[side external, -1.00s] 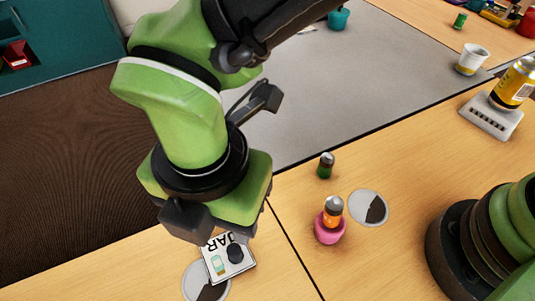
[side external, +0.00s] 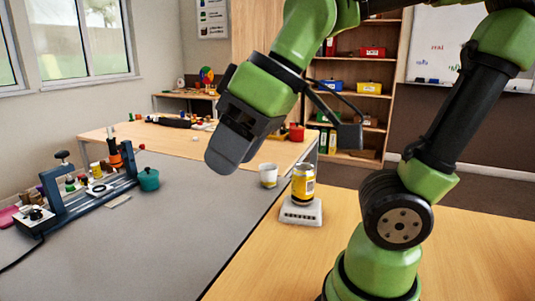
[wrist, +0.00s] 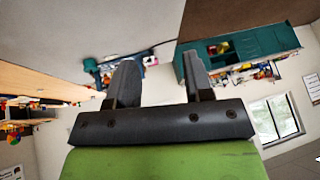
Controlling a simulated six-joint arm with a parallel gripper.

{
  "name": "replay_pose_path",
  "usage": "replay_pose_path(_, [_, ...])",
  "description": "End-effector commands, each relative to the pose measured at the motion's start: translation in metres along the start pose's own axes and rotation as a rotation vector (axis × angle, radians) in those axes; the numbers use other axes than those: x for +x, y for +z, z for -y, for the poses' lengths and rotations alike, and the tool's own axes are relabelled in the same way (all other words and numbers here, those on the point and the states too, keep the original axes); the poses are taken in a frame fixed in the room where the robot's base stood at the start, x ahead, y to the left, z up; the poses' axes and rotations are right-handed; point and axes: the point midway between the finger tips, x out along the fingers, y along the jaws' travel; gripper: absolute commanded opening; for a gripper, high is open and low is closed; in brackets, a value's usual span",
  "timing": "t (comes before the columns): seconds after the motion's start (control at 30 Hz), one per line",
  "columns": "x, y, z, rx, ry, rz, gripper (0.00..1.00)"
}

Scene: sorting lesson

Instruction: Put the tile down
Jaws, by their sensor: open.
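My gripper (side external: 226,158) is raised above the work surfaces in the side view, left of the yellow can. In the wrist view its two fingers (wrist: 160,78) stand apart with nothing between them, so it is open and empty. The tile is not visible in either current view; the part of the table where it lay earlier is outside the picture.
A yellow can (side external: 303,184) stands on a white base (side external: 301,212) on the wooden table (side external: 450,245). A white cup (side external: 268,175) and a teal pot (side external: 148,179) stand on the grey surface (side external: 180,240). A blue bench device (side external: 85,195) is at left.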

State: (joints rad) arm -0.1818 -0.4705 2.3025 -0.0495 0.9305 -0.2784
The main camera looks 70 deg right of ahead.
Motion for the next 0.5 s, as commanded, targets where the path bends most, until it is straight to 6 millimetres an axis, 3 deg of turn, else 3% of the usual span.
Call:
replay_pose_path(0.1, [-0.013,0.022,-0.016,0.249,0.028,-0.088,0.47])
replay_pose_path(0.2, [-0.016,0.034,-0.022,0.373,0.036,-0.13,0.47])
replay_pose_path(0.5, [-0.017,0.04,-0.025,0.441,0.039,-0.15,0.47])
